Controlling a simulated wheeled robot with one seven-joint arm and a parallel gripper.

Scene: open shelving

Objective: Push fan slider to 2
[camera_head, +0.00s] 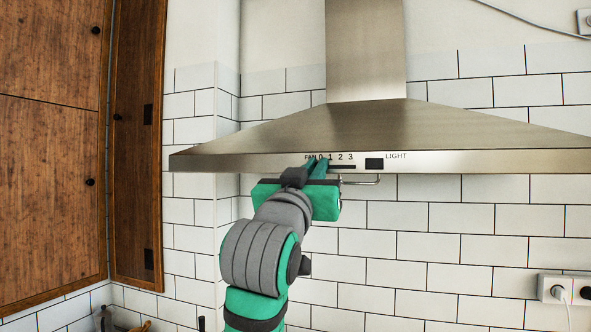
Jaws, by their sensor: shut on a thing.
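A steel range hood (240,162) hangs on the tiled wall, its front strip marked FAN with 0, 1, 2 and 3. The fan slider's dark track (343,167) shows under the 2 and 3. My gripper (317,165) is at the left end of this track, near the 0 and 1, its green fingers shut on the fan slider. The slider knob itself is hidden behind the fingers. My arm reaches up from below and covers part of the strip's lower edge.
A dark LIGHT switch (374,164) is on the strip to the right of the track. A thin metal rail (365,182) runs just under the hood. Wooden cabinets (50,150) stand at left. A wall socket with plugs (566,289) is at lower right.

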